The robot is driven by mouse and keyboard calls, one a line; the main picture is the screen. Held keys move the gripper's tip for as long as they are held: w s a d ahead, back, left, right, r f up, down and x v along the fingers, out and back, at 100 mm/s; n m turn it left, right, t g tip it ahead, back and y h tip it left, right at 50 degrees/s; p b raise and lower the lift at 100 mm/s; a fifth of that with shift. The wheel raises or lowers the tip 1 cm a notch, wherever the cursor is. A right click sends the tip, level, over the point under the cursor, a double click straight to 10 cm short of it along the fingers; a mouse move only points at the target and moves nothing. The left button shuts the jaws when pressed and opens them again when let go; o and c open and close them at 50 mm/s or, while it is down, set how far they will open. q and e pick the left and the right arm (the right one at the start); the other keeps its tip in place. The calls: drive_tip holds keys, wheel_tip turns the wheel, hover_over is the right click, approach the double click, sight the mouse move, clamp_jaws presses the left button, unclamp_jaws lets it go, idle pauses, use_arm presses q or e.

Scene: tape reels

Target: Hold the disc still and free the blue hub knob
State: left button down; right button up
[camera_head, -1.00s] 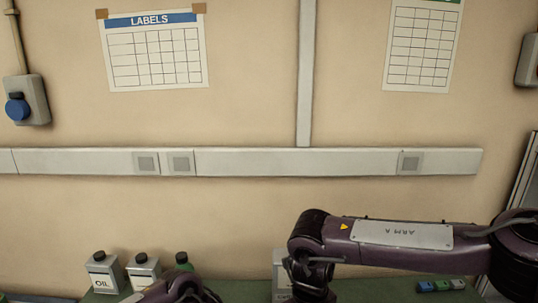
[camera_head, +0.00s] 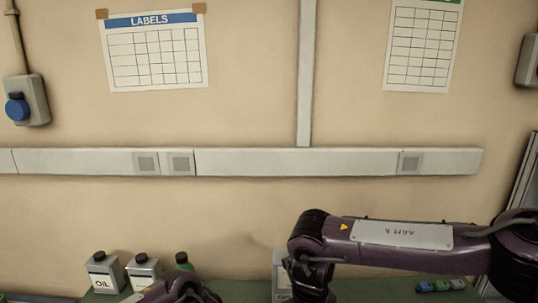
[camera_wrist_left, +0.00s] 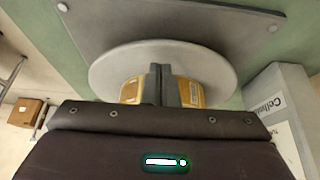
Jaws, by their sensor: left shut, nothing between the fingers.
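A pale grey round disc (camera_wrist_left: 215,62) shows in the left wrist view, in front of a flat grey plate (camera_wrist_left: 110,22). My left gripper (camera_wrist_left: 160,72) is shut and empty, with its fingers in front of the disc's middle. The fingers and yellow pads cover the disc's centre; I cannot tell whether they touch it. The blue hub knob is not visible in either view.
Several containers, including an oil can (camera_head: 104,273), stand at the back left of the green bench. Small coloured items (camera_head: 440,285) lie at the right. A white labelled box (camera_wrist_left: 282,100) stands close to the disc's right side.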

use_arm(q)
drive_tip(key=shift+s+f, duration=0.1)
drive_tip(key=shift+f, duration=0.75)
use_arm(e)
drive_tip(key=shift+s, duration=0.1)
idle(0.6)
drive_tip(key=shift+f, duration=0.1)
use_arm(q)
drive_tip(key=shift+s+f, duration=0.1)
drive_tip(key=shift+s, duration=0.05)
use_arm(e)
drive_tip(key=shift+f, duration=2.65)
